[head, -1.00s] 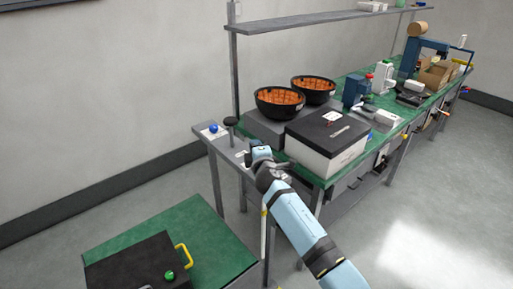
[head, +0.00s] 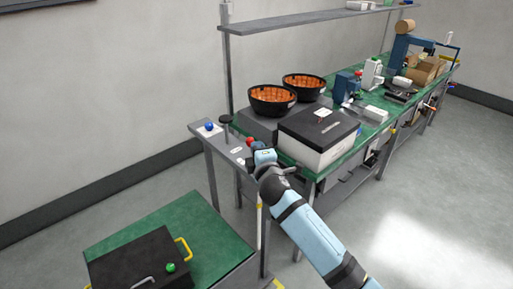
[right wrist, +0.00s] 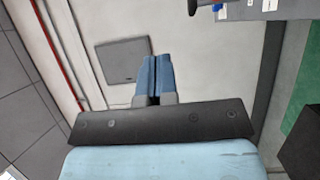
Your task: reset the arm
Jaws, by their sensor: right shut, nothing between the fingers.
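My right arm, light blue with dark joints, reaches up from the bottom right in the head view. Its gripper (head: 262,156) is by the narrow grey side table (head: 222,143), left of the white box with a black lid (head: 318,135). In the right wrist view the blue fingers (right wrist: 154,78) are pressed together with nothing between them. Behind them are a pale surface and a grey square panel (right wrist: 124,61). I cannot tell whether the gripper touches the table. My left gripper is not in view.
A red knob (head: 249,142) and a blue knob (head: 209,126) are on the side table, the red one close to the gripper. A black case (head: 130,262) with yellow handles lies lower left. Open floor is at right.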

